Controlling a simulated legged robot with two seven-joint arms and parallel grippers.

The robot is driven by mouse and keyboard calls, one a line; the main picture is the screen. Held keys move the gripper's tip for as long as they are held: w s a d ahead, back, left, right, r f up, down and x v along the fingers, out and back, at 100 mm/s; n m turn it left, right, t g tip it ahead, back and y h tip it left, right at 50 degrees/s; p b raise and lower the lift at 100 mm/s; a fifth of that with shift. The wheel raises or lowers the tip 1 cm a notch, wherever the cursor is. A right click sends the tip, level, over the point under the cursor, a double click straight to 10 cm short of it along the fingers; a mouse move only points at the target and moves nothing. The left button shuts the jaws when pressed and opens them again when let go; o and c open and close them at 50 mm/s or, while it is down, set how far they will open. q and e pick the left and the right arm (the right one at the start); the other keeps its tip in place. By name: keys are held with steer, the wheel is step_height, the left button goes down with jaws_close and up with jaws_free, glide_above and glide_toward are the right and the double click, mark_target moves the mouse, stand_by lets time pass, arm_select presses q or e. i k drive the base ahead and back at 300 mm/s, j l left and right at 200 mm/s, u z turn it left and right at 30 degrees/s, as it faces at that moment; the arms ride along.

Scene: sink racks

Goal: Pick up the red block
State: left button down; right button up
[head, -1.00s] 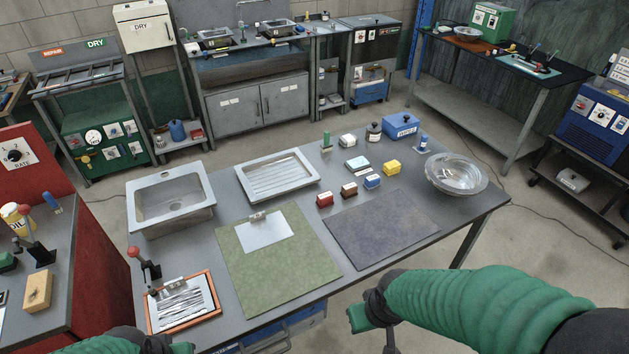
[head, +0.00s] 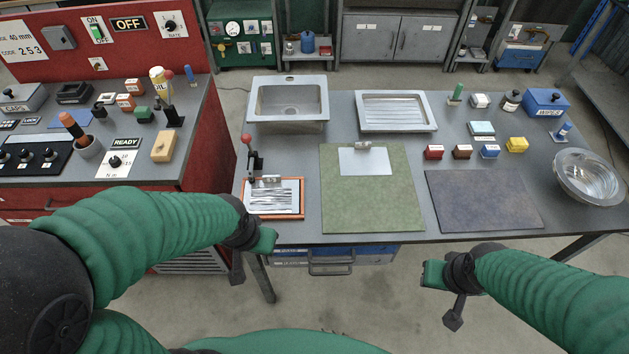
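The red block (head: 434,152) sits on the grey table, behind the dark mat and to the left of a brown block (head: 462,152). My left gripper (head: 262,243) is at the table's front edge, near the orange-framed tray, far to the left of the red block. My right gripper (head: 440,287) is in front of the table, below the dark mat and well apart from the red block. I cannot make out the fingers of either gripper clearly, and neither visibly holds anything.
A blue block (head: 490,151) and a yellow block (head: 517,145) stand to the right of the brown one. A red bench (head: 110,190) stands at the left.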

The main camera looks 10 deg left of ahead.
mark_target(432, 151)
steer(key=i+l+u, duration=0.1)
steer(key=l+u, duration=0.15)
steer(key=u, duration=0.25)
steer(key=l+u, duration=0.3)
steer(key=u, duration=0.15)
steer(key=l+u, duration=0.35)
steer(key=u, duration=0.15)
steer(key=i+l+u, duration=0.15)
steer(key=l, duration=0.8)
steer(key=l+u, duration=0.2)
steer(key=l, duration=0.8)
